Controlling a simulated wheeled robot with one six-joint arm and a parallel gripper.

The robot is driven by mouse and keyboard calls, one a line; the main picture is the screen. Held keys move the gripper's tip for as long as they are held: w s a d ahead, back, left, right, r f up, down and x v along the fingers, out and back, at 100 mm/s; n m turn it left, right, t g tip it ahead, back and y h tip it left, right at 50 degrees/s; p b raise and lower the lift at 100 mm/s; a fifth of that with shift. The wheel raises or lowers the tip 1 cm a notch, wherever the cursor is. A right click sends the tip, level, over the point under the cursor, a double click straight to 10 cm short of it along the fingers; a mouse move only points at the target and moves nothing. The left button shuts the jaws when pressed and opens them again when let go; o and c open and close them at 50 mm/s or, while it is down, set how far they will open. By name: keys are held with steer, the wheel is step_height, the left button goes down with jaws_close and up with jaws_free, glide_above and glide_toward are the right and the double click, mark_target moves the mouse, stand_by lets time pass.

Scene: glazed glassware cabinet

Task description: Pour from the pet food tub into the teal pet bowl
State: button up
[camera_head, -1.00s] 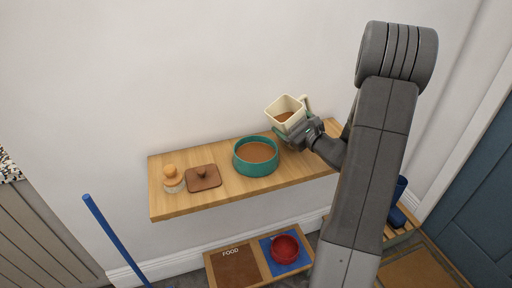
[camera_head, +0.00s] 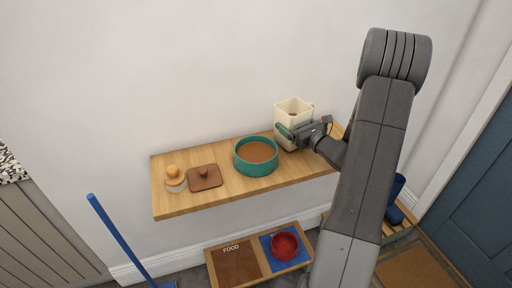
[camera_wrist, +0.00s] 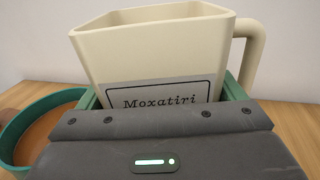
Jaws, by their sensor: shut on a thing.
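The pet food tub (camera_head: 294,107) is a cream square-mouthed container with a side handle and a label reading "Moxatiri" in the wrist view (camera_wrist: 155,50). It is close to upright above or on the right part of the shelf; I cannot tell whether its base touches. My gripper (camera_head: 288,133) is shut on the tub, with green fingers on its sides in the wrist view (camera_wrist: 165,98).
The wooden shelf (camera_head: 225,195) also holds a brown lid with a knob (camera_head: 205,178) and a brush-like item with a wooden top (camera_head: 174,178), both left of the bowl. Below are a FOOD tray (camera_head: 262,262) with a red bowl (camera_head: 285,246) and a blue pole (camera_head: 115,235).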

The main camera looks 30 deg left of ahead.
steer(key=shift+r+p, duration=1.4)
steer(key=shift+r, duration=1.2)
